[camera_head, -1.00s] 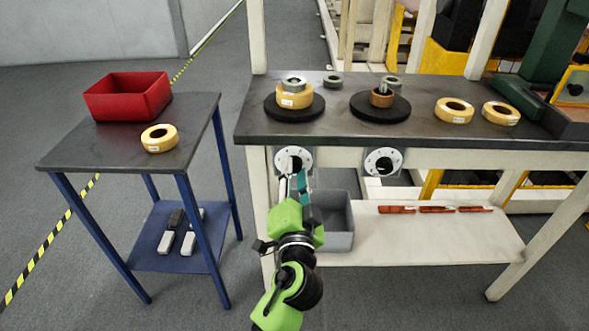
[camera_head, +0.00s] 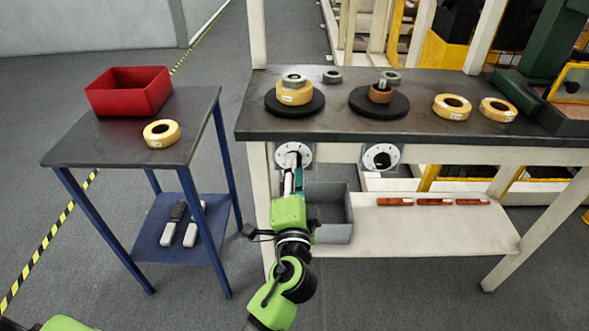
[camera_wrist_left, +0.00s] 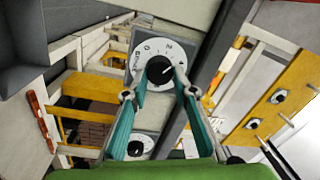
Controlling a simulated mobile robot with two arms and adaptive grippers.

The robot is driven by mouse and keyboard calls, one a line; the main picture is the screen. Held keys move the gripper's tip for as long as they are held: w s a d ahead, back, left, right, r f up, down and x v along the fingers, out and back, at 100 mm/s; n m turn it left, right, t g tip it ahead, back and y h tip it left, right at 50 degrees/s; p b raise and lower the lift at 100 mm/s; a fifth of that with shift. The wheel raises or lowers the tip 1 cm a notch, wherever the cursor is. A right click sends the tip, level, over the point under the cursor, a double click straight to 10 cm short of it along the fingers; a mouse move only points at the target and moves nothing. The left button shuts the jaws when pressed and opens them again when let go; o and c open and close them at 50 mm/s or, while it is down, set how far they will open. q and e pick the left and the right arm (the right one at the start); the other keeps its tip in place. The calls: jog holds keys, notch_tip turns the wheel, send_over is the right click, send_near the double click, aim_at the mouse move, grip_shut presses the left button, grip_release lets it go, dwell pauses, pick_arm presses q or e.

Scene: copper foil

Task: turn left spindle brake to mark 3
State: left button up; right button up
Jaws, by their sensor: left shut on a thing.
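The left spindle brake is a round white dial (camera_head: 306,155) with a black knob, on the front of the bench below the left spindle. In the left wrist view its black knob (camera_wrist_left: 159,70) sits in the numbered dial (camera_wrist_left: 149,45). A pale pointer line on the knob points to the upper right, near the 2 side of the scale; the exact mark is unclear. My left gripper (camera_head: 292,168) is shut on the knob, one teal finger on each side. In the head view it hides most of the knob. My right gripper is not in view.
The right dial (camera_head: 380,157) is to the right on the same bench front. A grey bin (camera_head: 335,235) stands on the lower shelf (camera_head: 440,235) behind my left arm. The dark bench top (camera_head: 350,128) overhangs the dials. A side table (camera_head: 85,155) with a red bin stands left.

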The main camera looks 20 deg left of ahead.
pick_arm(q)
jog(key=shift+r, duration=0.1)
jog(key=o, duration=1.1)
jog(key=v, duration=1.2)
